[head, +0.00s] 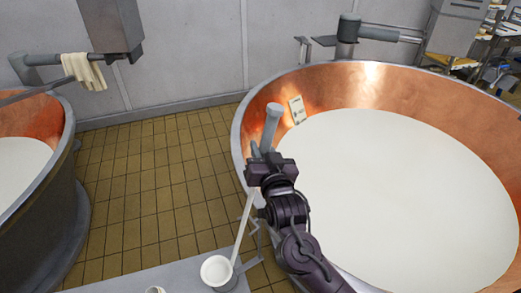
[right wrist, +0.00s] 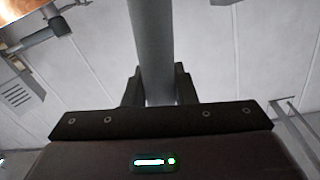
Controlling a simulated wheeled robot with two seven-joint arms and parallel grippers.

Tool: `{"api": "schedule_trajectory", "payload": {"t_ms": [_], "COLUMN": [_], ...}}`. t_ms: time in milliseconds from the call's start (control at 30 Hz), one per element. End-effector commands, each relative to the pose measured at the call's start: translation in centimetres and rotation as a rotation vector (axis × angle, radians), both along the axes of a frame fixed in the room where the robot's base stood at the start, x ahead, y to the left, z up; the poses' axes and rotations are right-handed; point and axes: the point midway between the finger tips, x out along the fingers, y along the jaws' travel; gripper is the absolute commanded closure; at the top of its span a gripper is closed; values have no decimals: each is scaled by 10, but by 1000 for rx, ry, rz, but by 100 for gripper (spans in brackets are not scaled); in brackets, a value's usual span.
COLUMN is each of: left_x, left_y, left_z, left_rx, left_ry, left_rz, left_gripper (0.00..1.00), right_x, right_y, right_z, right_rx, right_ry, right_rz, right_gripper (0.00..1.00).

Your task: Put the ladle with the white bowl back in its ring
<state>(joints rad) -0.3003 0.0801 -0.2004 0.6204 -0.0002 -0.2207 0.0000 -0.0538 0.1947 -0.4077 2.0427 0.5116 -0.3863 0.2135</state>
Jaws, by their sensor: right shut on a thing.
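My right gripper (head: 268,160) is shut on the thick grey handle (head: 272,118) of the ladle, in front of the near left rim of the large vat. The handle also shows between the fingers in the right wrist view (right wrist: 152,50). A thin pale shaft runs down from the gripper to the white bowl (head: 215,270), which appears over the grey bench at the bottom. I cannot tell whether the bowl touches anything. I cannot make out the ring clearly. My left gripper is not in view.
The large copper vat (head: 345,85) full of white liquid fills the right side. Another vat (head: 62,175) stands at the left. The grey bench (head: 185,275) runs along the bottom, with a small pale object (head: 155,290) cut off by the edge. Tiled floor (head: 160,190) lies open between the vats.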

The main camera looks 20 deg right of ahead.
Motion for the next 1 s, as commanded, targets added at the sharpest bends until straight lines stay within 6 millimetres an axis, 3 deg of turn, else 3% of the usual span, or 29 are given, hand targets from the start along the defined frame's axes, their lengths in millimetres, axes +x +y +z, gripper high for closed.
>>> {"api": "schedule_trajectory", "payload": {"t_ms": [67, 167, 533, 1000], "left_x": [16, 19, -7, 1], "left_y": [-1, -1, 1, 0], "left_z": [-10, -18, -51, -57], "left_rx": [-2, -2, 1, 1], "left_ry": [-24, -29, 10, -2], "left_rz": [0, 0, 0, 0], "left_gripper": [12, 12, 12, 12], "right_x": [1, 1, 4, 5], "right_y": [-2, -4, -16, -18], "right_z": [-11, -20, -49, -65], "right_rx": [1, 1, -1, 2], "right_ry": [-2, -2, -3, -2], "right_rz": [0, 0, -1, 0], "right_gripper": [100, 100, 100, 100]}}
